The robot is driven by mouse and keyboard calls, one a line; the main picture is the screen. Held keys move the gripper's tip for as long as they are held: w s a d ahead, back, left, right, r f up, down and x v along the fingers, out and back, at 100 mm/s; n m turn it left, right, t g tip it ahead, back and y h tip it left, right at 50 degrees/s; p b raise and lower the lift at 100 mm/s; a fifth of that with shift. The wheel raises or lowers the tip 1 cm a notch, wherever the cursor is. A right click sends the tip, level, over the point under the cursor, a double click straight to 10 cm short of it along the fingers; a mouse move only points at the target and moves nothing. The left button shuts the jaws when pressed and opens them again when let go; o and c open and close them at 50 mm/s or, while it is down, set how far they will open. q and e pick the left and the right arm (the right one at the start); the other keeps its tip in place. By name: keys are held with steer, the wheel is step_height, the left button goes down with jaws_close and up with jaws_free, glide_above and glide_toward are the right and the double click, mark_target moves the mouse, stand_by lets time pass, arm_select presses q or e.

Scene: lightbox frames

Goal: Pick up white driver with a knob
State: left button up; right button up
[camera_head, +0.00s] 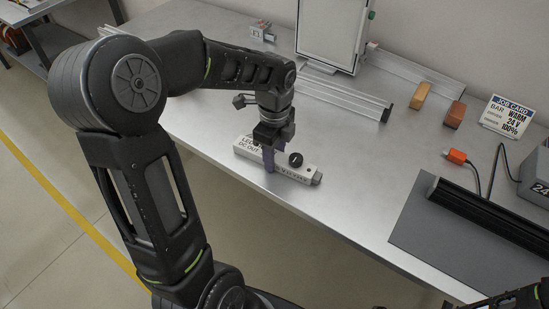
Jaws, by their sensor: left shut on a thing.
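The white driver (312,178) is a long white bar with black lettering that includes "LED" and "DC OUT". A round black knob (296,160) sits on its top, right of the middle. The driver lies at the table's near edge, level, on or very close to the top. My left gripper (269,161) points down over its middle, just left of the knob, and is shut on the driver. The gripper hides part of the bar and its lettering. Part of my right arm (515,299) shows at the bottom right corner, where its jaws are not clear.
Behind stand a framed white panel (333,30), metal rails (340,96), two small blocks (419,96) (455,114) and a job card (507,116). Right are an orange connector (456,156), a grey box (536,176) and a black bar (490,214) on a dark mat (415,238). The table (360,190) is bare between driver and mat.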

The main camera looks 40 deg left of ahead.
arm_select(q)
jaws_close()
stand_by(0.3)
step_height(320, 180, up, 10)
stand_by(0.5)
stand_by(0.5)
